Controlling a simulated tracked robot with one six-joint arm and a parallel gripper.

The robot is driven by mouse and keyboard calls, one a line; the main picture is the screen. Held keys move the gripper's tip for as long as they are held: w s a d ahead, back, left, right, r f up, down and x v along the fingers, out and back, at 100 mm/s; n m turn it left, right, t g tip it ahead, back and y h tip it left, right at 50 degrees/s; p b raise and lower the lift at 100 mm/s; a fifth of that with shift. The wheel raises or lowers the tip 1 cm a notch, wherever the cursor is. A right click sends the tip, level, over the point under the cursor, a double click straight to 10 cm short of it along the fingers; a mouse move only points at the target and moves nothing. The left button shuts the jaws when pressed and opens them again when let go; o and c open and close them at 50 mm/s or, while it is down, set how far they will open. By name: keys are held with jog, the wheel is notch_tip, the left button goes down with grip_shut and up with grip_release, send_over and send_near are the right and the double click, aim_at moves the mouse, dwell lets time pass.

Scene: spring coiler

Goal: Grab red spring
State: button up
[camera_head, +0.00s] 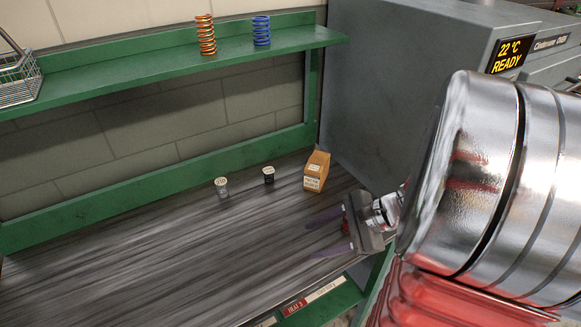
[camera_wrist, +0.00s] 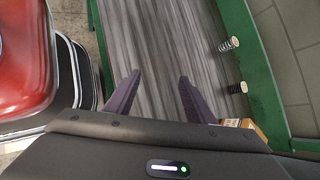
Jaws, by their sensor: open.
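No plainly red spring shows. An orange-copper spring (camera_head: 206,35) stands upright on the green shelf (camera_head: 120,66), with a blue spring (camera_head: 262,31) to its right. My gripper (camera_head: 322,236) is low over the right front part of the dark workbench, well below and to the right of both springs. Its two dark purple fingers are apart and nothing is between them. In the wrist view my gripper (camera_wrist: 160,78) also points open over the bare grey bench top. Neither spring is in the wrist view.
A wire basket (camera_head: 18,78) is at the shelf's left end. A large grey machine (camera_head: 390,90) stands right of the shelf. The left bench is clear.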

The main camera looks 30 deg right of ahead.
jog(key=d+m+t, duration=0.1)
jog(key=d+m, duration=0.1)
jog(key=d, duration=0.1)
jog(key=d+f+m+t, duration=0.1)
jog(key=d+m, duration=0.2)
jog(key=d+f+m+t+h, duration=0.1)
jog(key=d+m+t, duration=0.1)
jog(key=d, duration=0.1)
jog(key=shift+s+d+f, duration=0.1)
jog(key=shift+s+f, duration=0.1)
jog(key=shift+s, duration=0.2)
jog(key=s+d+f+m+t+h, duration=0.1)
jog(key=s+d+m+t+h, duration=0.1)
jog(key=d+m, duration=0.3)
jog(key=shift+s+d+f+m+t+h, duration=0.3)
jog(key=shift+d+f+m+t, duration=0.15)
jog(key=shift+d, duration=0.65)
send_near(338, 222)
jog(key=w, duration=0.1)
jog(key=w+a+r, duration=0.1)
jog(key=shift+w+r, duration=0.3)
jog(key=shift+w, duration=0.1)
jog(key=shift+x, duration=0.75)
jog(key=shift+x, duration=2.65)
jog(key=shift+d, duration=0.15)
